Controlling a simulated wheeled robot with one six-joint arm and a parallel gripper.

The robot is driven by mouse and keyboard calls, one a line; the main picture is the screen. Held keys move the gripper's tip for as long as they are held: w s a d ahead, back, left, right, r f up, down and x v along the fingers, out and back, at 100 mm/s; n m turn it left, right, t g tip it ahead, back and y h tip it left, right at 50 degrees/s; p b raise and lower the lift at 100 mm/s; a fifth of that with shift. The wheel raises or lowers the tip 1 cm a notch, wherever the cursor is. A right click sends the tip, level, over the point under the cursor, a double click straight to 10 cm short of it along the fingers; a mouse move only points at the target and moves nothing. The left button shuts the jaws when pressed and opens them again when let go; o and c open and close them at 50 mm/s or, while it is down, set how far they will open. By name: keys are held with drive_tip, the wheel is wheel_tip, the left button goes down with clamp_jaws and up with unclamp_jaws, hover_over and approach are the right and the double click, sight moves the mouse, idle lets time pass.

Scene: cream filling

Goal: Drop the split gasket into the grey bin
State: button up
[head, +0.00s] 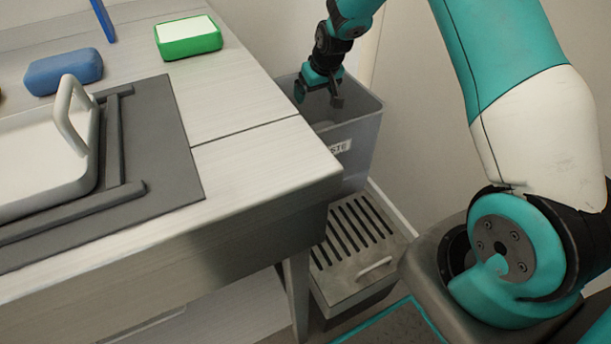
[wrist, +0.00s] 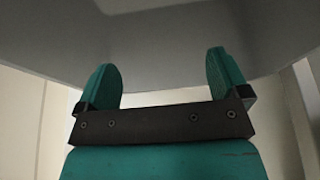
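The grey bin (head: 358,150), with a label on its front that shows letters ending in "STE", stands beside the right end of the worktop. My gripper (head: 318,97) is over the bin's opening in the head view. In the wrist view my gripper (wrist: 163,80) has its two teal fingers well apart with nothing between them. A grey surface, likely the bin's wall (wrist: 190,45), fills the upper part of that view. I see no split gasket in either view; the inside of the bin is mostly hidden.
On the worktop (head: 245,165) are a white tray (head: 40,165) with a handle on a dark mat (head: 185,150), a blue block (head: 64,72) and a green and white block (head: 188,38). A slotted grey box (head: 355,245) stands low in front of the bin.

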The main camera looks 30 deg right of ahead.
drive_tip(key=shift+r, duration=0.1)
drive_tip(key=p+v, duration=0.3)
drive_tip(key=v, duration=1.4)
drive_tip(key=shift+s, duration=0.15)
